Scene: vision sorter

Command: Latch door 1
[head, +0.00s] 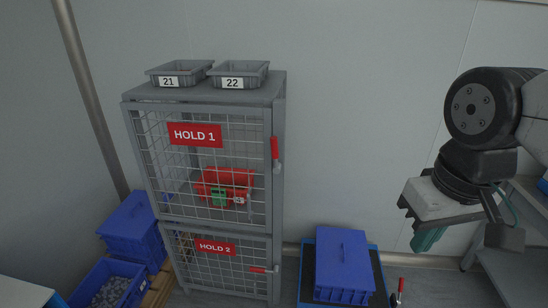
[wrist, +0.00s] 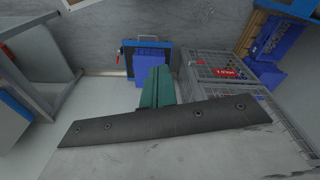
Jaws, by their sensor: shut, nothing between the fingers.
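Door 1 (head: 205,118) is the upper grey mesh door of the cage, with a red HOLD 1 sign (head: 195,135). It looks closed or nearly so against its frame; I cannot tell if a small gap remains. Its red latch handle (head: 275,151) stands upright at the door's right edge. My gripper (head: 426,238) is well to the right of the cage, apart from the latch. Its teal fingers also show in the wrist view (wrist: 157,88), together and empty. The cage shows in the wrist view (wrist: 205,57), right of the fingers.
Door 2 (head: 215,285), below, has its red handle (head: 264,269) lying level. Grey bins 21 (head: 180,73) and 22 (head: 238,74) stand on top. A red bin (head: 225,177) is inside the upper compartment. A blue crate (head: 343,262) stands right of the cage; blue crates (head: 130,230) are left.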

